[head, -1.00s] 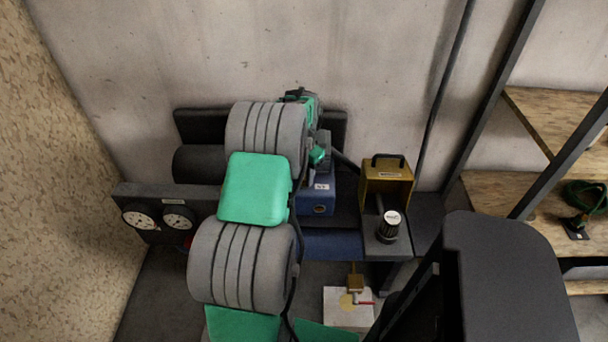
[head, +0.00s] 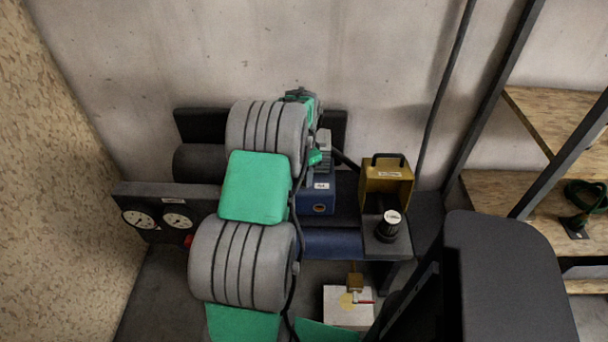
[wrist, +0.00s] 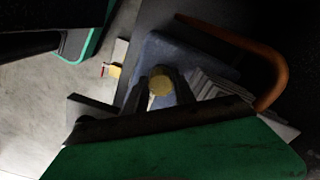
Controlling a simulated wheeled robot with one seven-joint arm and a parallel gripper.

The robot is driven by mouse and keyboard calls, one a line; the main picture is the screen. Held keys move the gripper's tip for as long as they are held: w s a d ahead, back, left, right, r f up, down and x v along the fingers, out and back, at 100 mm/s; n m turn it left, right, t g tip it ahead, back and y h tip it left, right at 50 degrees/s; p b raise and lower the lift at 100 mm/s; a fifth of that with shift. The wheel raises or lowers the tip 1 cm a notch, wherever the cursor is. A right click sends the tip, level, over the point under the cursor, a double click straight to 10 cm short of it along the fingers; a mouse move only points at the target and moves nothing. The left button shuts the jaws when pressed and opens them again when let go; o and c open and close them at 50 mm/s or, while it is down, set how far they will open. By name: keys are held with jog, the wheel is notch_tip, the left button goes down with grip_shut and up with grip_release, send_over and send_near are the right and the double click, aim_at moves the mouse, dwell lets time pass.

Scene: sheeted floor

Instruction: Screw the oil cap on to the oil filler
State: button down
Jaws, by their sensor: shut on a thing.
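A round yellow cap (wrist: 160,84), which I take to be the oil cap, sits between the two dark fingers of my gripper (wrist: 161,78) in the wrist view. The gripper is shut on it, over a blue body (wrist: 203,58). The oil filler is hidden, so I cannot tell whether the cap touches it. In the head view a blue pump housing (head: 316,199) with a round window stands beside my arm, with a grey finned part behind it.
An orange-brown curved pipe (wrist: 270,62) arcs close beside the gripper. A brass box with a handle (head: 387,187) and a black white-topped cylinder (head: 389,226) stand right of the pump. Gauges (head: 174,217) sit left. A red-handled valve (head: 356,288) is below, and shelves (head: 545,125) are right.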

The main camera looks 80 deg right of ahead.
jog(key=m, duration=0.4)
jog(key=shift+r, duration=0.1)
jog(key=m, duration=1.2)
jog(key=c, duration=1)
grip_release()
jog(key=shift+c, duration=0.6)
